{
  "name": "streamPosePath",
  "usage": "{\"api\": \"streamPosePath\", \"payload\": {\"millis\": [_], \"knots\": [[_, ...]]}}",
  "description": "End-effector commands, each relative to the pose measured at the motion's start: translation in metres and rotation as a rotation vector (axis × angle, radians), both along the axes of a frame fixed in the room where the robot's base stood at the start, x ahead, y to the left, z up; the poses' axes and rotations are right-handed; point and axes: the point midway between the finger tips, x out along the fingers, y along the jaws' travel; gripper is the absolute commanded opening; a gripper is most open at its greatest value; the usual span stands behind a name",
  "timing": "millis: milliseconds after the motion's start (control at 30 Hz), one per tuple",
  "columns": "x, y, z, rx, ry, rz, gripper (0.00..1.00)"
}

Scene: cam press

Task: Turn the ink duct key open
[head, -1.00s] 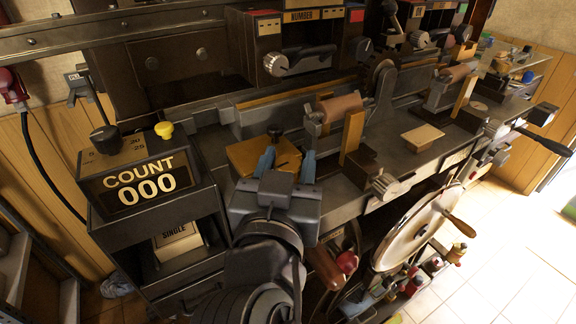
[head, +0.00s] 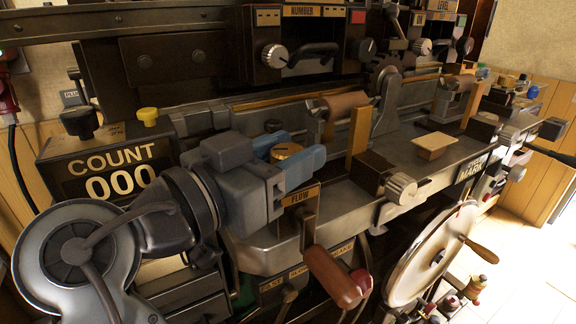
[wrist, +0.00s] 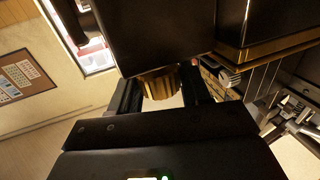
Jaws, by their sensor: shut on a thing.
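A round brass knob (head: 287,151) with a ribbed side sits above the FLOW plate (head: 300,197) at the left end of the press bed. It appears to be the ink duct key, though no label names it so. My gripper (head: 297,157) reaches in from the left, with its blue fingers on either side of the knob. In the wrist view, the ribbed brass knob (wrist: 161,86) sits between the dark fingers of my gripper (wrist: 160,93), which is shut on it. The fingers hide part of the knob, and I cannot tell how far it is turned.
The COUNT 000 box (head: 105,172) stands at left behind my arm. A brown-handled lever (head: 335,278) hangs below the FLOW plate. A ribbed metal knob (head: 401,188) and a large pale wheel (head: 430,255) are to the right. Rollers and the press body lie behind.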

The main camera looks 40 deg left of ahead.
Motion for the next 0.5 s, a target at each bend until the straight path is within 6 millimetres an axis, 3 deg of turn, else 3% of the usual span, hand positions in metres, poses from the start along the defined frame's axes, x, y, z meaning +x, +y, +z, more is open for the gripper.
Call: {"api": "streamPosePath", "payload": {"millis": [500], "knots": [[0.0001,0.0,-0.0001,-0.001,0.001,-0.039,0.16]]}}
